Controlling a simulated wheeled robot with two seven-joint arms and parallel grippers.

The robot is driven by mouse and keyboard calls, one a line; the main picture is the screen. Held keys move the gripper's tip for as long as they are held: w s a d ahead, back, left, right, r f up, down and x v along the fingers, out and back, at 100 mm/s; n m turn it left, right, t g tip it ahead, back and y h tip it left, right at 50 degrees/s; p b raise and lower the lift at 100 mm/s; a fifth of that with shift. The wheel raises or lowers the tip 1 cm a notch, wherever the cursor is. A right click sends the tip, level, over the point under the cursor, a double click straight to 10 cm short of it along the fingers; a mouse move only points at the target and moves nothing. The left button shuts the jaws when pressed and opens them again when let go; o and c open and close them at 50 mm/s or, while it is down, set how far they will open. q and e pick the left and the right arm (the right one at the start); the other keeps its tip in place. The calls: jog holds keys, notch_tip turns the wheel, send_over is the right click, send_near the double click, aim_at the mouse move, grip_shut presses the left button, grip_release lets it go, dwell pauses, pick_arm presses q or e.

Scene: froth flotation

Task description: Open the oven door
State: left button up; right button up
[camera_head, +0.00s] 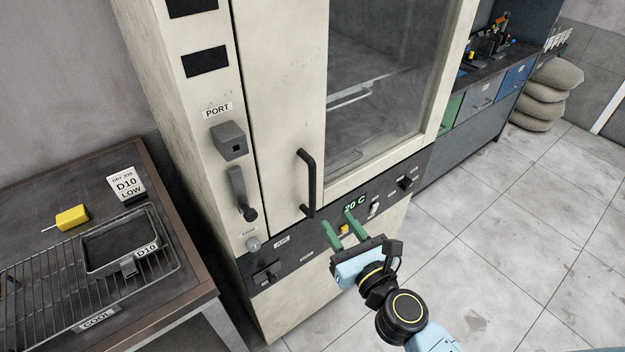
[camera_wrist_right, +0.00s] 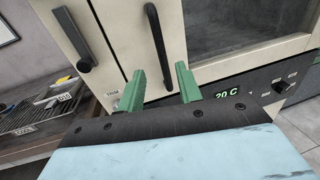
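The oven is a tall cream cabinet with a glass-windowed door (camera_head: 288,110), which looks shut. A black vertical bar handle (camera_head: 308,183) stands on the left side of the door; it also shows in the right wrist view (camera_wrist_right: 158,45). My right gripper (camera_head: 342,226) has two green fingers, spread apart with nothing between them. It is below and slightly right of the handle's lower end, in front of the control panel. In the right wrist view the fingers (camera_wrist_right: 162,85) point toward the handle's lower part, apart from it. My left gripper is not in view.
A grey lever (camera_head: 240,192) and PORT box (camera_head: 229,141) sit on the panel left of the door. The control panel (camera_head: 285,252) shows 20 C. A table (camera_head: 196,262) with a rack and a D10 tray (camera_head: 95,268) stands at left. The floor at right is clear.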

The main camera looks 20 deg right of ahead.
aim_at(314, 188)
jog(key=w, duration=0.4)
jog(key=w+a, duration=0.1)
jog(key=w, duration=0.3)
jog(key=w+a+p, duration=0.1)
jog(key=w, duration=0.4)
grip_shut()
